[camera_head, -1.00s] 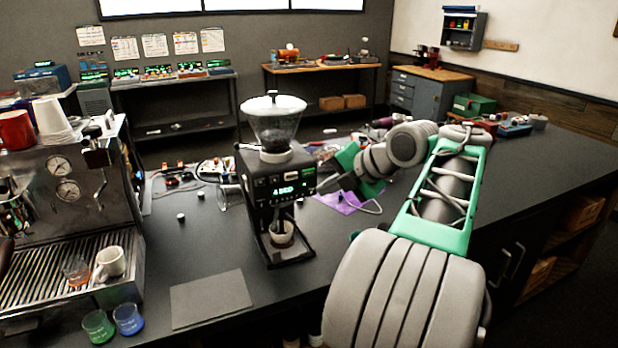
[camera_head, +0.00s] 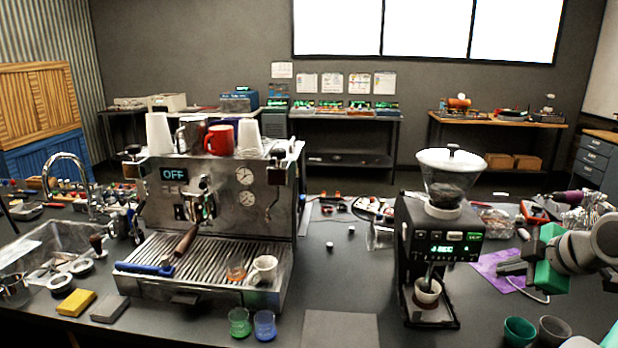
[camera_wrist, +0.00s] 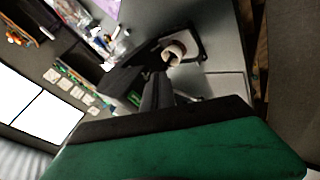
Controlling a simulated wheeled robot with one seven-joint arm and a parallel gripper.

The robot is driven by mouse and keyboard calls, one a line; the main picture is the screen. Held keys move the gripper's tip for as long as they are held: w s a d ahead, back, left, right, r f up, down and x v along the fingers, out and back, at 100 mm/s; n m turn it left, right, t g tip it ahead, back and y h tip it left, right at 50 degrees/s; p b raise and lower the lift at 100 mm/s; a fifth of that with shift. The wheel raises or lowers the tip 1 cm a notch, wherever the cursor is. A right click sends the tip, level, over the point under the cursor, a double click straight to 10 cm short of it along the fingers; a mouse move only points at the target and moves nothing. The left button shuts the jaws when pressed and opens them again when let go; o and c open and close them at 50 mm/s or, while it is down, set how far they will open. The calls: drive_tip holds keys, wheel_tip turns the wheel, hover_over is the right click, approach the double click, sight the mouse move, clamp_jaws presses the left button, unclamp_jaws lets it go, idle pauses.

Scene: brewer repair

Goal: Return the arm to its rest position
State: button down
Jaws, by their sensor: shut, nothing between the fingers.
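My gripper (camera_head: 511,267) is at the right of the head view, just right of the coffee grinder (camera_head: 440,240), with its dark fingers pointing left toward it. The fingers are shut and empty. In the wrist view my gripper's dark fingers (camera_wrist: 158,92) lie close together, and the grinder (camera_wrist: 130,78) shows past them, with a white cup (camera_wrist: 174,52) in it. My arm reaches in from the right edge in the head view, and most of it is out of frame.
The espresso machine (camera_head: 215,220), with a display reading OFF, stands left of the grinder. Green (camera_head: 239,322) and blue (camera_head: 264,325) glasses stand before it. Two more cups (camera_head: 519,331) stand below my gripper. A purple cloth (camera_head: 497,268) lies behind the fingers.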

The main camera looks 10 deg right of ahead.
drive_tip(key=s+d+f+m+g+h, duration=0.1)
drive_tip(key=s+f+m+g, duration=0.1)
drive_tip(key=s+f+m, duration=0.45)
drive_tip(key=s+d+f+m+g, duration=0.1)
drive_tip(key=s+f+m+g, duration=0.15)
drive_tip(key=f+m, duration=0.65)
drive_tip(key=s+a+f+m+g, duration=0.2)
drive_tip(key=s+a+f+m, duration=0.25)
drive_tip(key=a, duration=0.25)
drive_tip(key=w+a+r+n, duration=0.1)
drive_tip(key=w+a+n, duration=0.2)
drive_tip(key=a, duration=1.1)
drive_tip(key=w+a+r+n+y, duration=0.1)
drive_tip(key=w+a+n, duration=0.2)
drive_tip(key=a, duration=1.2)
drive_tip(key=n+t, duration=0.1)
drive_tip(key=n, duration=0.1)
drive_tip(key=shift+n, duration=0.4)
drive_tip(key=shift+w, duration=0.1)
